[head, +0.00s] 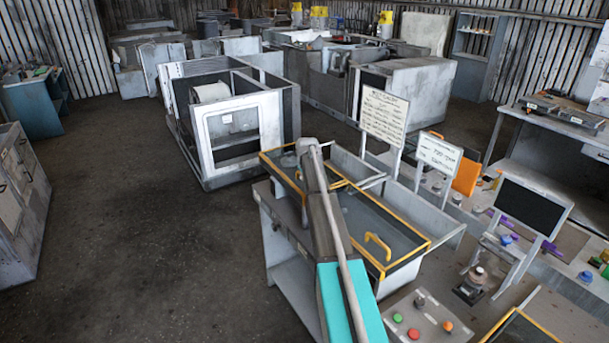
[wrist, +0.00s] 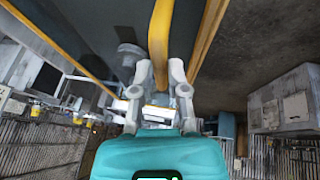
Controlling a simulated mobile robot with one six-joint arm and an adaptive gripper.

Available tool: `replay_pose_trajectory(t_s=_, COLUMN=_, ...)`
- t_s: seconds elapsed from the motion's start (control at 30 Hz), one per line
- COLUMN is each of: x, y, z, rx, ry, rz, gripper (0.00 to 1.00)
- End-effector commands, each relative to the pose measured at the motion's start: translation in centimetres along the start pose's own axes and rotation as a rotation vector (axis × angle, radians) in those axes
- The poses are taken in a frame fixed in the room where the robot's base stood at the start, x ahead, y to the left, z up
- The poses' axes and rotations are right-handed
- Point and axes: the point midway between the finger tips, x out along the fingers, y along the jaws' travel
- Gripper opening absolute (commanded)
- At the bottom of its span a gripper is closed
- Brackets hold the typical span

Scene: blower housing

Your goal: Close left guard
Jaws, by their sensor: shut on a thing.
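In the head view, a bench holds a left guard (head: 283,172) and a right guard (head: 370,225), each with a yellow frame and a dark panel. The right guard shows a yellow handle (head: 378,247). My arm crosses over the bench between the two and hides part of the left guard and its handle. Both guards look low over the bench; I cannot tell the left one's exact angle. In the wrist view, my gripper (wrist: 160,72) has its fingers closed around a yellow bar (wrist: 160,38), which looks like the guard's handle. A dark panel (wrist: 110,28) lies beside it.
White sign boards (head: 384,115) stand behind the bench. A panel with coloured buttons (head: 420,320) is at its front right, and a dark screen (head: 527,217) stands farther right. A large grey machine housing (head: 235,130) stands behind. The floor (head: 120,220) at left is clear.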

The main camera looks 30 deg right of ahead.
Motion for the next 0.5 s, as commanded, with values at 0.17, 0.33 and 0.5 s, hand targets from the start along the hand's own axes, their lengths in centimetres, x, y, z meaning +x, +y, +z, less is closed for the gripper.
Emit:
replay_pose_trajectory(t_s=0.17, x=-0.08, y=0.11, z=0.19, rx=0.009, ry=0.002, rz=-0.003, gripper=0.00)
replay_pose_trajectory(t_s=0.33, x=-0.07, y=0.23, z=0.20, rx=0.012, ry=0.004, rz=-0.004, gripper=0.00)
replay_pose_trajectory(t_s=0.5, x=-0.06, y=0.38, z=0.24, rx=0.014, ry=0.005, rz=-0.004, gripper=0.33)
